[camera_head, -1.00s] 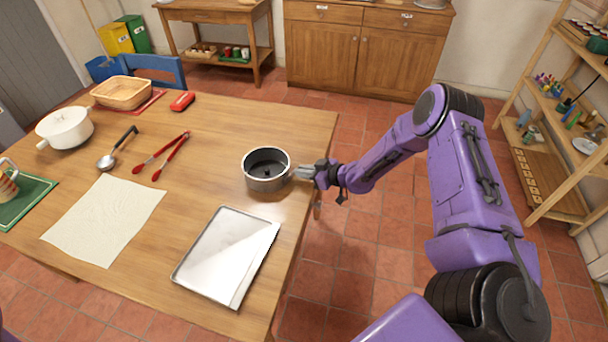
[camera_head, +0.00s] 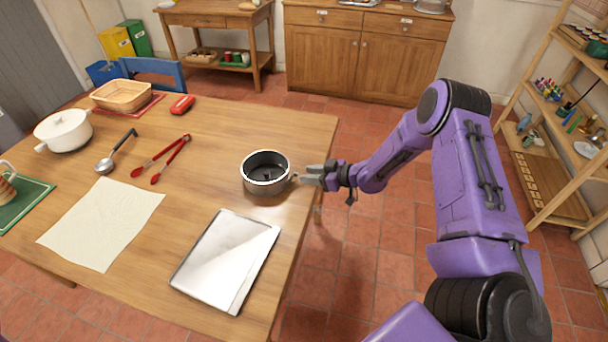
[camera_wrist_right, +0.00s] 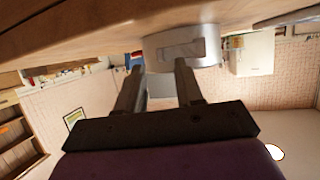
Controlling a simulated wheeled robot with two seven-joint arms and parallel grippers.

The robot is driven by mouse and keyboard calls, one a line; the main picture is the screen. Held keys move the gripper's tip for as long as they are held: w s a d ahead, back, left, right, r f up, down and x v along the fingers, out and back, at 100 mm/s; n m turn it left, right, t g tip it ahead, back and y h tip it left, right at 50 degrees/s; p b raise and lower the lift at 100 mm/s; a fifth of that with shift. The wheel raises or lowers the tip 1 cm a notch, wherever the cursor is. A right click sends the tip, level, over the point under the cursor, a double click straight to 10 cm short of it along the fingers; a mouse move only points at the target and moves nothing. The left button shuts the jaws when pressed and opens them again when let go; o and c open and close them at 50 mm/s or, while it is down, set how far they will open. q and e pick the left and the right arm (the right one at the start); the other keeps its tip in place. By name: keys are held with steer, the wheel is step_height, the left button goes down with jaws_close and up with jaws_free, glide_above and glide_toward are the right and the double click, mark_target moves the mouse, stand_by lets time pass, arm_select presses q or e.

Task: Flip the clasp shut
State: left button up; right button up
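A round dark grey metal pan (camera_head: 266,188) stands on the wooden table near its right edge. A small light clasp piece (camera_head: 294,177) juts from its right side, toward my gripper. My right gripper (camera_head: 307,175) is just right of the pan at clasp height, its fingers apart. In the right wrist view, the pan's silver wall (camera_wrist_right: 168,48) with a pale plate-like clasp part (camera_wrist_right: 186,48) is beyond the fingertips. The open fingers (camera_wrist_right: 158,82) have a grey shape between them that I cannot identify. Whether the fingers touch the clasp cannot be told. My left gripper is out of view.
A metal baking tray (camera_head: 226,262) lies in front of the pan, beside a pale cloth (camera_head: 100,222). Red tongs (camera_head: 162,160), a ladle (camera_head: 115,150), a white pot (camera_head: 63,130) and a basket (camera_head: 122,95) are farther left. Table around the pan is bare.

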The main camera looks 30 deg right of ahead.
steer(key=v, duration=0.7)
steer(key=shift+s+d, duration=0.15)
steer(key=shift+s, duration=0.15)
steer(key=shift+r, duration=0.1)
